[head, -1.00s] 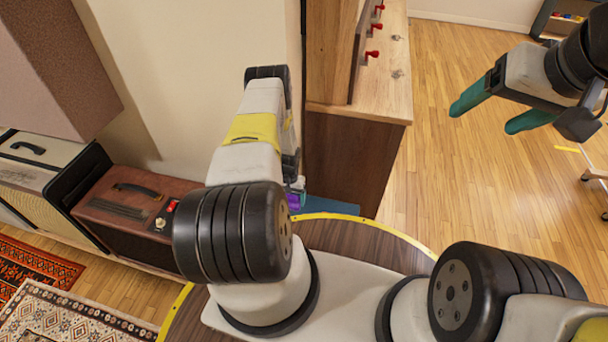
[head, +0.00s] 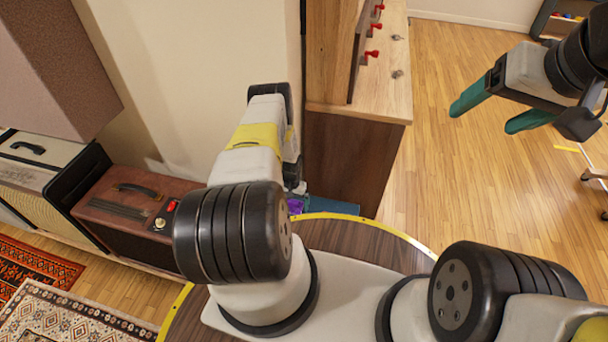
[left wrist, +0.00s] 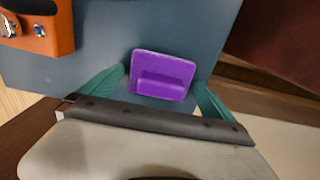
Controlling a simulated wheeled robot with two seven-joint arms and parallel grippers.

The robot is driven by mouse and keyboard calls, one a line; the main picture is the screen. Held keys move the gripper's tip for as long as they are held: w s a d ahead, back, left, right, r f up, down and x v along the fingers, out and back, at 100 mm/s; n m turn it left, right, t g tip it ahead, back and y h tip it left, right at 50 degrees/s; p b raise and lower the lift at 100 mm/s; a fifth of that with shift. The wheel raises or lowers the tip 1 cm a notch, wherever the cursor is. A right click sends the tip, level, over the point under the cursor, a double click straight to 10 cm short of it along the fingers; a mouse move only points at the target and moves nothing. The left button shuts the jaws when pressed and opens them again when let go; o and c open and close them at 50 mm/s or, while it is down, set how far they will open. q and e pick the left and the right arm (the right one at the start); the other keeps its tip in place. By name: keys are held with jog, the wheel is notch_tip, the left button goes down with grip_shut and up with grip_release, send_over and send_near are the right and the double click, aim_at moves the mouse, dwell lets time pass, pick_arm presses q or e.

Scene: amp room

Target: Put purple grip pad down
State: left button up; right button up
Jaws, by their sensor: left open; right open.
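The purple grip pad (left wrist: 163,75) lies on a blue-grey surface (left wrist: 90,65) in the left wrist view. It sits between the two green fingers of my left gripper (left wrist: 160,88), which are spread apart with gaps at the pad's sides. In the head view a small part of the purple pad (head: 295,206) shows beside my left arm, which hides most of that gripper. My right gripper (head: 483,119) is open and empty above the wooden floor at the upper right.
An orange box (left wrist: 45,28) with knobs is on the blue-grey surface. In the head view a wooden cabinet (head: 345,160) stands beside my left arm. A brown amplifier (head: 130,205) is at the left. Open floor (head: 450,190) lies on the right.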

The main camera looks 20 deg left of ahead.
pick_arm(q)
jog(key=w+r+t, duration=0.1)
jog(key=w+r, duration=0.1)
jog(key=r, duration=1.2)
jog(key=w+r, duration=0.3)
jog(key=r, duration=1.2)
jog(key=s+d+r+t, duration=0.1)
jog(key=s+d+r, duration=0.1)
jog(key=r, duration=0.9)
jog(key=s+d+r+t, duration=0.1)
jog(key=d+r, duration=0.2)
jog(key=r, duration=0.8)
jog(key=s+d+r+t+h, duration=0.1)
jog(key=s+d+r, duration=0.3)
jog(key=s+r, duration=0.9)
jog(key=s+d+r+t, duration=0.1)
jog(key=s+d+r, duration=0.1)
jog(key=s+r, duration=0.2)
jog(key=s+d+r+m+t+h, duration=0.1)
jog(key=s+r, duration=0.3)
jog(key=s, duration=0.6)
jog(key=shift+s+d, duration=0.2)
jog(key=shift+d, duration=0.65)
